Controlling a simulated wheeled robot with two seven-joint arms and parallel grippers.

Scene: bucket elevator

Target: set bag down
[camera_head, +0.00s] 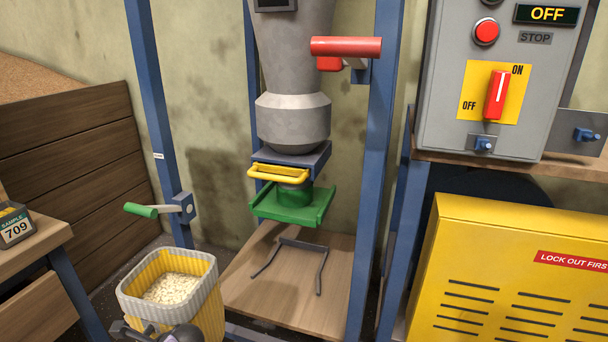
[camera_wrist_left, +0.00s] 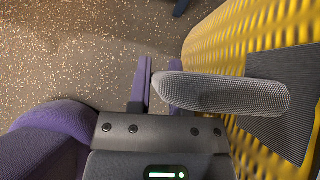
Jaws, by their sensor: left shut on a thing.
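A yellow woven bag (camera_head: 206,310) with a grey rim stands open and upright at the lower left of the head view, filled with pale grains. Its bottom is cut off by the frame, so I cannot tell what is under it. My left gripper (camera_head: 165,335) is at its near side, partly cut off by the lower edge. In the left wrist view, the gripper (camera_wrist_left: 150,88) is shut on the bag's grey handle (camera_wrist_left: 235,94), with the yellow bag wall (camera_wrist_left: 215,50) beside it. My right gripper is not in view.
A bare wooden platform (camera_head: 270,305), with a dark U-shaped bracket (camera_head: 295,245) on it, lies right of the bag, under a green spout tray (camera_head: 290,207). Blue posts (camera_head: 375,150) frame it. A yellow cabinet (camera_head: 510,280) stands right. A table (camera_head: 35,245) stands left.

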